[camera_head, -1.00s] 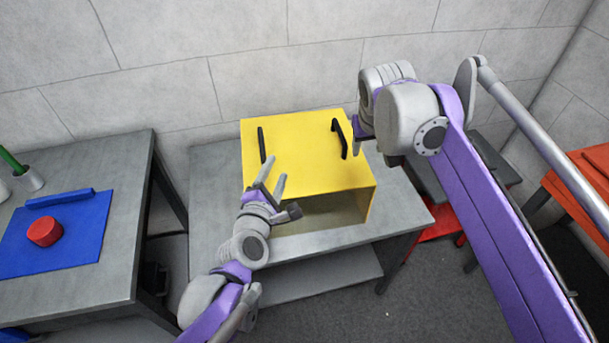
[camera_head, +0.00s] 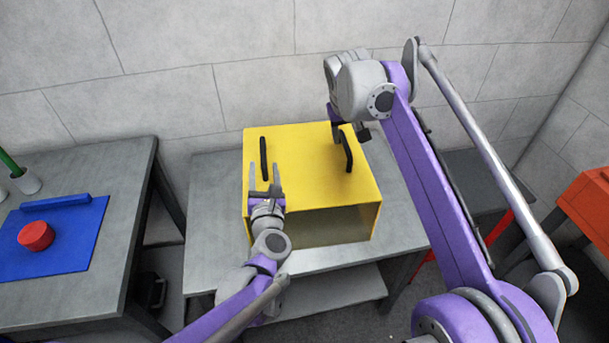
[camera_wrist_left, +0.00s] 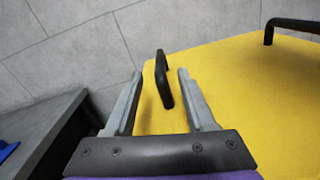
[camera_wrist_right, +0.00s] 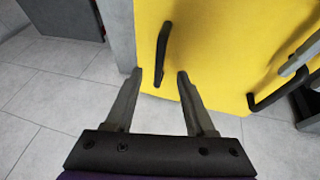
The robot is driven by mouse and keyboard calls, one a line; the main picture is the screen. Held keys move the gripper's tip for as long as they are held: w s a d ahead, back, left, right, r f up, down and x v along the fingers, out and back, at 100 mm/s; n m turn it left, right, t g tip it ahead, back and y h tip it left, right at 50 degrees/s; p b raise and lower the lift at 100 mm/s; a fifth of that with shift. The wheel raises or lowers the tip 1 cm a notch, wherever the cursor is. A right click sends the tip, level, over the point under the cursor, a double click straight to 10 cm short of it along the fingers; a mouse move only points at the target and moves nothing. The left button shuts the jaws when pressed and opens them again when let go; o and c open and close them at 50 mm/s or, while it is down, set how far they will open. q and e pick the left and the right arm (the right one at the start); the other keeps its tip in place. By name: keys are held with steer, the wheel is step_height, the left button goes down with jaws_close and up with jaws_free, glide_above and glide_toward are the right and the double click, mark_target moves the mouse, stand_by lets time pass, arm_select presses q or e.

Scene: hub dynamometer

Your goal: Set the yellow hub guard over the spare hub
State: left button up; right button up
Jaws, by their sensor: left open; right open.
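The yellow hub guard (camera_head: 310,190), a box with an open front and two black handles on top, sits on the grey middle table. My left gripper (camera_head: 265,170) is open at its left handle (camera_head: 263,155); in the left wrist view that handle (camera_wrist_left: 163,80) stands between the spread fingers (camera_wrist_left: 158,80), contact unclear. My right gripper (camera_head: 348,128) is open near the right handle (camera_head: 347,152). In the right wrist view this handle (camera_wrist_right: 163,52) lies just beyond the fingertips (camera_wrist_right: 160,74), roughly between them. I cannot make out the spare hub.
The left table (camera_head: 80,255) carries a blue mat (camera_head: 85,240) with a red round block (camera_head: 36,236) and a blue bar (camera_head: 56,201). A grey table surface (camera_head: 475,185) and an orange-red object (camera_head: 588,205) are at right. A wall stands close behind the guard.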

mark_target(262, 140)
arm_select(q)
steer(key=w, duration=0.5)
steer(key=w+a, duration=0.1)
steer(key=w, duration=0.2)
steer(key=shift+w+a, duration=0.1)
steer(key=shift+w, duration=0.2)
arm_select(e)
steer(key=x, duration=0.8)
steer(key=shift+w+d+f, duration=0.1)
steer(key=shift+w+f, duration=0.1)
steer(key=shift+f, duration=0.05)
arm_select(q)
jaws_close()
arm_select(e)
jaws_close()
